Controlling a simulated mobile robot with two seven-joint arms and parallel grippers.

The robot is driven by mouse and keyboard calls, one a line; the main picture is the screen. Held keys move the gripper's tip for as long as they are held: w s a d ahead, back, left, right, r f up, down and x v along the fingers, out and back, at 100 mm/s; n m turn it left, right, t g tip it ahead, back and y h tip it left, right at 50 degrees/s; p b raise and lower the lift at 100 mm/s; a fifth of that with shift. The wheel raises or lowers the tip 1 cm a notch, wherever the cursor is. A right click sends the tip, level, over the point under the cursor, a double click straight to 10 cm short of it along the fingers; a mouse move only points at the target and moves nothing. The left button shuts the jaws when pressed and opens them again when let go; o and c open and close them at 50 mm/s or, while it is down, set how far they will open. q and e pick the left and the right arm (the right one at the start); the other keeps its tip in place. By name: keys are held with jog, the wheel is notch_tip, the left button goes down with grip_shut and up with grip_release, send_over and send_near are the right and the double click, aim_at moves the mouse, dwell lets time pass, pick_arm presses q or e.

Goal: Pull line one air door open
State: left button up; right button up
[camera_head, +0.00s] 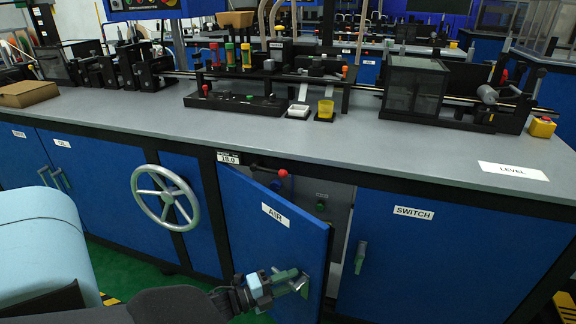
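The blue air door (262,228), labelled AIR, stands partly open in the counter front. It is swung out on its left side hinge, with a gap along its right edge. Its green and grey handle (292,279) is low on the door near the free edge. My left gripper (268,286) reaches in from the bottom left and is at this handle. Its fingers appear closed around the green lever, though they are small and partly hidden. My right gripper is not in view.
Behind the door, the cabinet interior shows a red knob (282,173) and a grey panel. The closed SWITCH door (432,255) is to the right. A handwheel (165,197) sticks out to the left. The grey counter (390,143) above carries machinery.

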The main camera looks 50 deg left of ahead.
pick_arm(q)
jog(key=v, duration=0.7)
jog(key=shift+s, duration=0.4)
jog(key=shift+f, duration=0.1)
jog(key=shift+c, duration=1)
jog(key=s+d+f+n+y, duration=0.1)
jog(key=s+d+f+n, duration=0.1)
jog(key=s+d+f+n+g, duration=0.1)
jog(key=s+d+f+n, duration=0.1)
jog(key=shift+s+d+g+y, duration=0.25)
jog(key=shift+s+g+y, duration=0.05)
jog(key=shift+s+y, duration=0.1)
grip_shut()
jog(key=s+d+f+n+g, duration=0.1)
jog(key=s+d+n+g, duration=0.3)
jog(key=s+d+n, duration=0.3)
jog(key=s+d+f+n+g+y, duration=0.1)
jog(key=s+d+n+g, duration=0.4)
jog(key=s+d, duration=0.5)
jog(key=s+n, duration=0.2)
jog(key=s, duration=0.5)
jog(key=shift+d+f+n+y, duration=0.2)
jog(key=shift+d+n+y, duration=0.1)
